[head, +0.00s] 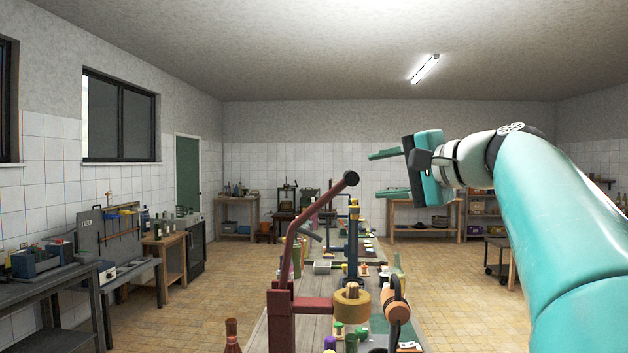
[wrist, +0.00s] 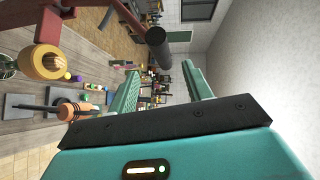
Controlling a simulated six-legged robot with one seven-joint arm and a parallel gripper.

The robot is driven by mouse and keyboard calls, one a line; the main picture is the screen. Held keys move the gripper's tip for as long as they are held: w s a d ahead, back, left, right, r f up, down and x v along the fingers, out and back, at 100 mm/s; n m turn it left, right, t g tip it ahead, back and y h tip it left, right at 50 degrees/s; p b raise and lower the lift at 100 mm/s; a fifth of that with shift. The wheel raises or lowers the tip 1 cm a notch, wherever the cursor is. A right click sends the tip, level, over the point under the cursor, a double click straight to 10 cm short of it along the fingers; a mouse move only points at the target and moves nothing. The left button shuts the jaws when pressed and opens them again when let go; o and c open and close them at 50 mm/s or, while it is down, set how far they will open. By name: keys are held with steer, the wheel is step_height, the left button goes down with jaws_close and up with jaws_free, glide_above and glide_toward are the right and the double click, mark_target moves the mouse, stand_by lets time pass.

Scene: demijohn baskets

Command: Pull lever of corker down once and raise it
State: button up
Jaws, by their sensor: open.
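The corker (head: 282,318) is a dark red frame on the bench in the head view. Its lever (head: 305,215) rises and bends right to a black cylindrical grip (head: 350,179) at its raised end. A tan ring-shaped part (head: 352,306) sits on the corker's side arm. My gripper (head: 374,175) is open and empty, its two teal fingers pointing left just right of the black grip. In the wrist view the black grip (wrist: 159,46) shows beyond the open fingers, a little above the space between them. It looks apart from them; the exact depth gap is unclear.
The long bench (head: 255,338) carries several bottles, caps and small tools. A blue-and-yellow upright stand (head: 353,240) is behind the corker. An orange-brown rounded part (head: 396,308) is right of the tan ring.

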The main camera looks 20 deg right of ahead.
steer(key=x, duration=0.8)
steer(key=shift+w+a, duration=0.15)
steer(key=shift+w, duration=0.15)
jaws_close()
